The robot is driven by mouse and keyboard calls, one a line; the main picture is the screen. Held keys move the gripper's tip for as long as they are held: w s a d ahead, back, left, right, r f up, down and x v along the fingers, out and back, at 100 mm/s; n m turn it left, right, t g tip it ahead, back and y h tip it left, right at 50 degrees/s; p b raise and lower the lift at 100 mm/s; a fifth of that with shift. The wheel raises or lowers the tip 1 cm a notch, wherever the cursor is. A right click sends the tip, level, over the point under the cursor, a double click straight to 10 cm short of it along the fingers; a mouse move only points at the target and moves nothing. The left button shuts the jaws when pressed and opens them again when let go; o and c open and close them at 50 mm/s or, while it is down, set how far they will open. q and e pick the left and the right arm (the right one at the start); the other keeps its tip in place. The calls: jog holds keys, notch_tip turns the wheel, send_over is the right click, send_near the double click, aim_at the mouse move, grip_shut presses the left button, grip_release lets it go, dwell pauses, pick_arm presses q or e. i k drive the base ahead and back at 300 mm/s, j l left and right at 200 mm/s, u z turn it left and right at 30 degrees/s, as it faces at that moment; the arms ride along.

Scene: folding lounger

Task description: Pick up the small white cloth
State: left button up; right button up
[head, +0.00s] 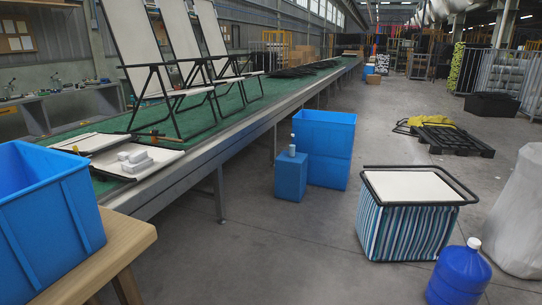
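Small whitish folded-looking pieces (138,162) lie close together on a flat white panel with a dark frame (88,142) at the near left end of the green-topped workbench (185,130). One of them may be the small white cloth; they are too small to tell cloth from block. Neither my left nor my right gripper shows in the head view.
A blue bin (45,225) on a wooden stool (128,238) stands at the near left. Upright lounger frames (140,50) stand on the bench. Blue boxes (323,148), a striped box (405,230) and a blue jug (460,275) stand on the floor. The middle floor is clear.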

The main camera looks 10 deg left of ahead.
aim_at(123, 156)
jog(key=i+l+u, duration=0.1)
jog(key=i+u, duration=0.2)
jog(key=i, duration=0.2)
jog(key=i+l+u, duration=0.25)
jog(key=i, duration=0.25)
jog(key=i+j+u, duration=0.1)
jog(key=i+u, duration=0.2)
jog(key=u, duration=0.2)
jog(key=i+u, duration=0.3)
jog(key=u, duration=0.15)
